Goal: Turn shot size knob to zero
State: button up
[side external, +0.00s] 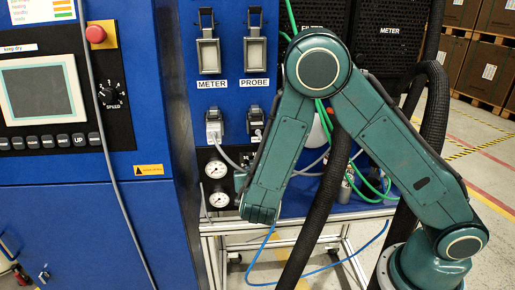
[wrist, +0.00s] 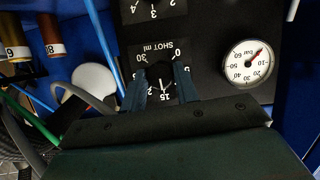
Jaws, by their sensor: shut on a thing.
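The shot size knob (wrist: 158,73) is a dark knob on a black dial plate marked "SHOT ml" in the wrist view, where the lettering appears upside down. The dial shows 0, 15 and 30. My gripper (wrist: 160,80) has its two blue-grey fingers on either side of the knob and is shut on it. The fingers cover part of the scale, and I cannot tell which value the knob points to. In the side view my arm hides the knob and fingertips.
A round pressure gauge (wrist: 247,60) sits beside the dial, and another numbered dial (wrist: 150,8) is at the top edge. Hoses and cables (wrist: 75,90) run at the left. In the side view, a black hose (side external: 322,205) hangs beside my forearm, near the METER and PROBE holders (side external: 208,55).

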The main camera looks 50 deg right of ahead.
jog(key=n+h, duration=0.1)
jog(key=n, duration=0.1)
jog(key=n+g+h, duration=0.1)
jog(key=n+h, duration=0.1)
jog(key=n, duration=0.1)
jog(key=n+g+h, duration=0.1)
jog(key=n, duration=0.2)
jog(key=shift+w+a+f+h, duration=0.15)
jog(key=shift+w+a+h, duration=0.05)
jog(key=shift+h, duration=0.1)
dwell(0.3)
dwell(0.4)
jog(key=o, duration=0.9)
jog(key=shift+o, duration=0.2)
jog(key=shift+g, duration=0.3)
